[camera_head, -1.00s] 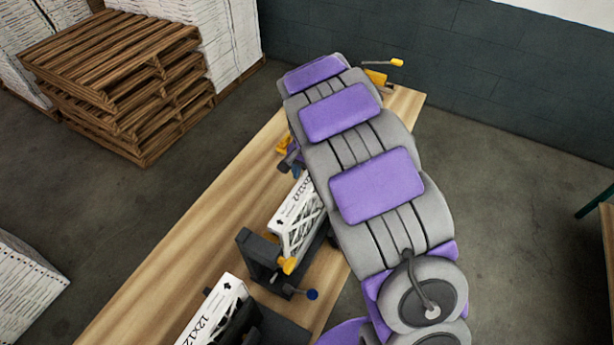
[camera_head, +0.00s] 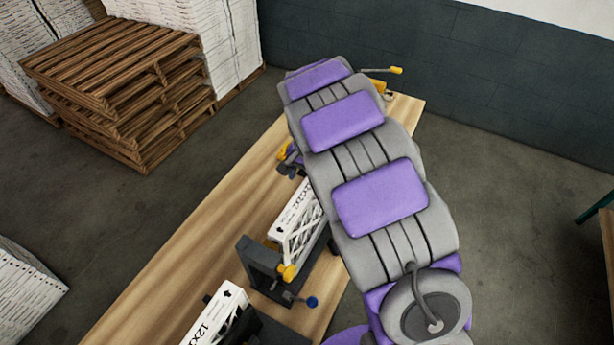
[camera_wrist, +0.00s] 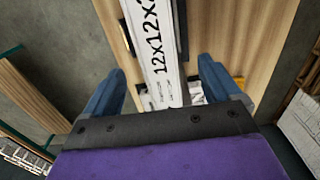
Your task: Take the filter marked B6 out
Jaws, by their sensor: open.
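A white boxed filter (camera_head: 297,214) with black print stands in a dark holder (camera_head: 258,262) on the wooden bench, partly hidden by my arm. A second white filter (camera_head: 216,318) with a "12x1…" label stands nearer, cut by the bottom edge. No B6 mark is readable on either. In the wrist view, my gripper (camera_wrist: 163,70) is open, its two blue fingers on either side of a white filter (camera_wrist: 158,40) reading "12x12x…". The filter lies between the fingers with gaps on both sides. In the head view, the fingers are mostly hidden behind my arm.
The holder has a yellow knob (camera_head: 287,272) and a blue-tipped lever (camera_head: 311,302) on its near side. A yellow-tipped lever (camera_head: 396,70) stands at the bench's far end. The bench's left side (camera_head: 190,240) is bare. Stacked pallets (camera_head: 115,80) stand on the floor at left.

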